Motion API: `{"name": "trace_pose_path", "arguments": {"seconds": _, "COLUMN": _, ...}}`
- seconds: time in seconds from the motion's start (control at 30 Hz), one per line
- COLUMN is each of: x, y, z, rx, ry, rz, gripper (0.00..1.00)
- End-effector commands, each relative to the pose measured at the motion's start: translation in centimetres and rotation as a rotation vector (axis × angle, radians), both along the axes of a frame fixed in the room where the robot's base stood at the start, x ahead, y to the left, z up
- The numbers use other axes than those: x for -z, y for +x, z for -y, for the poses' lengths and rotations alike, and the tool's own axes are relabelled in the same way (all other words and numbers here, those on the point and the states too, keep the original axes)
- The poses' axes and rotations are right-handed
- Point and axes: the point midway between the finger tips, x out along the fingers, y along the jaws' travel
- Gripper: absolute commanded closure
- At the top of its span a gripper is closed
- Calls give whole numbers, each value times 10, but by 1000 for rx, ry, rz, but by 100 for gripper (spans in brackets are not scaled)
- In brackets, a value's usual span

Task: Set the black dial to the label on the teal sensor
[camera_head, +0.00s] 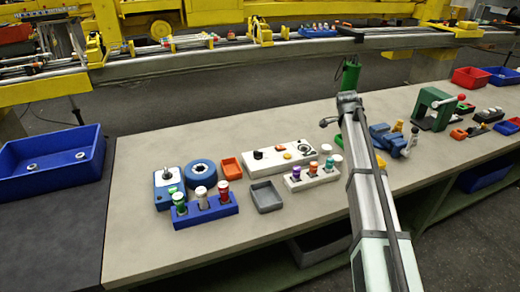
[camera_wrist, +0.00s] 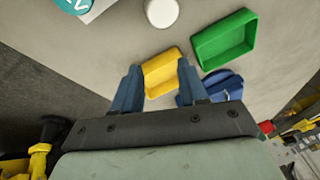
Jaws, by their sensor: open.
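In the head view, a white control panel (camera_head: 275,156) lies mid-bench with a small black knob (camera_head: 258,155) at its left and a round dark-ringed dial (camera_head: 306,148) at its right. I cannot tell which is the black dial or read its setting. A teal sensor (camera_head: 328,164) stands in a white rack (camera_head: 311,181) beside purple and orange ones. In the wrist view, a teal round top (camera_wrist: 75,5) is cut off at the upper left; its white marking is partly visible and not clearly readable. My gripper (camera_wrist: 158,66) is open and empty, above the bench by a yellow tray.
The yellow tray (camera_wrist: 162,73), a green tray (camera_wrist: 224,39) and a white round cap (camera_wrist: 161,13) are near my gripper. A blue sensor rack (camera_head: 206,211), grey tray (camera_head: 266,198) and orange tray (camera_head: 231,168) stand left. A blue vise (camera_head: 388,138) is right. The front bench strip is clear.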

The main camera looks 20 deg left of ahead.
Motion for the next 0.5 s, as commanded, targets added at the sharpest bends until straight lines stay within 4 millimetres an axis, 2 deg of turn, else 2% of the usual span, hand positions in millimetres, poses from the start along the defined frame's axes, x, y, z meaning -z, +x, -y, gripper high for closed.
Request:
{"name": "trace_pose_path", "arguments": {"seconds": 0.03, "x": -9, "y": -3, "z": -36, "rx": 10, "ry": 28, "rz": -17, "gripper": 57}}
{"name": "trace_pose_path", "arguments": {"seconds": 0.17, "x": -31, "y": -24, "z": -114, "rx": 62, "ry": 96, "rz": -73, "gripper": 57}}
{"name": "trace_pose_path", "arguments": {"seconds": 0.3, "x": -57, "y": -56, "z": -194, "rx": 114, "ry": 151, "rz": -141, "gripper": 57}}
{"name": "trace_pose_path", "arguments": {"seconds": 0.4, "x": -73, "y": -81, "z": -242, "rx": 145, "ry": 175, "rz": -189, "gripper": 57}}
{"name": "trace_pose_path", "arguments": {"seconds": 0.5, "x": -87, "y": -103, "z": -278, "rx": 172, "ry": 190, "rz": -227, "gripper": 57}}
